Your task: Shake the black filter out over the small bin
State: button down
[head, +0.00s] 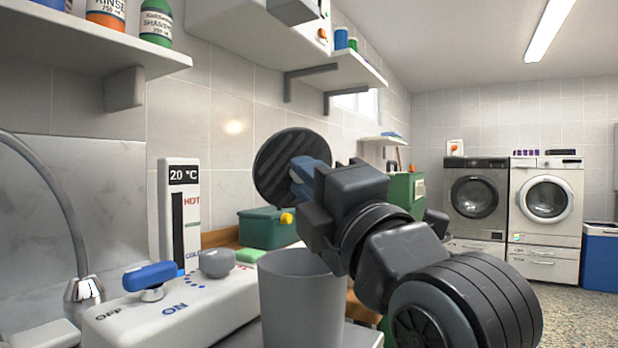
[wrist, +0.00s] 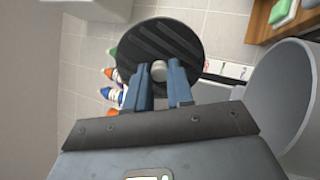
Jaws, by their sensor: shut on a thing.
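The black filter (head: 272,165) is a round ribbed disc, tipped up nearly on edge. My gripper (head: 304,172) has its blue fingers shut on the pale knob at the filter's middle. In the wrist view the filter (wrist: 150,34) fills the top centre, with the gripper (wrist: 160,76) closed on that knob. The small bin (head: 300,305) is a plain grey open-topped tub. In the head view the filter is higher than the bin's rim. In the wrist view the bin (wrist: 288,95) lies to the right, apart from the filter. The inside bottom of the bin is hidden in the head view.
A white control panel (head: 165,312) with blue and grey knobs and a curved tap (head: 62,205) stand at left. A thermometer board (head: 180,215) and green box (head: 265,228) are behind. A bottle shelf (head: 85,45) hangs upper left. Washing machines (head: 545,205) stand far right.

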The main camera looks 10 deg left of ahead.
aim_at(301, 149)
notch_tip(301, 149, up, 3)
jog(key=p, duration=0.2)
jog(key=shift+p, duration=0.35)
jog(key=shift+f, duration=0.1)
